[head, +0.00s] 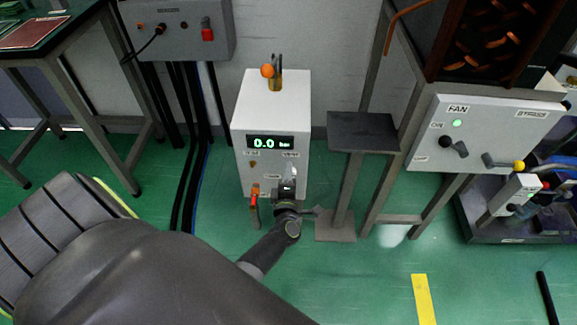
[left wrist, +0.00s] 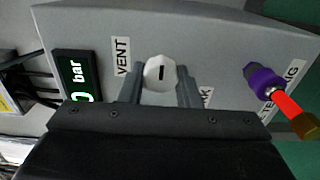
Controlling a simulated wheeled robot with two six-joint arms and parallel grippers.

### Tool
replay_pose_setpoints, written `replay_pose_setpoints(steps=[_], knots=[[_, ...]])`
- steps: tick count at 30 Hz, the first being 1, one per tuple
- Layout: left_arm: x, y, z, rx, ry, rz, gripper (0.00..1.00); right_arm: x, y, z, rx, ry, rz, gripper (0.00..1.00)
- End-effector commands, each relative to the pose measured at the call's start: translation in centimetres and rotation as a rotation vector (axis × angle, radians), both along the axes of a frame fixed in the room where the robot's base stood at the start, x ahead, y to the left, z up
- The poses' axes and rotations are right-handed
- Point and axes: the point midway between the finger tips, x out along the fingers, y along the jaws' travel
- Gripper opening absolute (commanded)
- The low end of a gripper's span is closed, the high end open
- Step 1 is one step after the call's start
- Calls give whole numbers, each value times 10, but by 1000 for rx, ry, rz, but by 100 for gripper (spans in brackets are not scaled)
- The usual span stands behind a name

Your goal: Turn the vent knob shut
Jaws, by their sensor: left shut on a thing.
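The vent knob (left wrist: 160,72) is a pale, faceted knob with a dark slot, beside the VENT label (left wrist: 121,56) in the left wrist view. The slot stands upright in that picture. My left gripper (left wrist: 158,90) has one finger on each side of the knob and is shut on it. In the head view my left gripper (head: 289,188) reaches the lower right of the front of a white box (head: 272,107). The box's display (head: 270,143) reads 0.0 bar. My right gripper is not in view.
A red lever (left wrist: 287,104) on a purple fitting sits on the same panel, close to the gripper. A grey stand (head: 362,132) is right of the box. A FAN panel (head: 480,133) is further right. A workbench (head: 75,45) stands at left.

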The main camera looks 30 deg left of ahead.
Motion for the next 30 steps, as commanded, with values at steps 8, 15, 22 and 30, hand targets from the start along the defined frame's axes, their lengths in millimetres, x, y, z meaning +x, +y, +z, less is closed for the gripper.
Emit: replay_pose_setpoints(steps=[8,15,22,30], knots=[[1,-1,1,18,9,-1,7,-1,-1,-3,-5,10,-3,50],[1,-1,1,18,9,-1,7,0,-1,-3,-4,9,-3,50],[1,0,0,17,9,-1,52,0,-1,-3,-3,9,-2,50],[0,-1,0,15,9,0,52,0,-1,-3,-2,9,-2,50]])
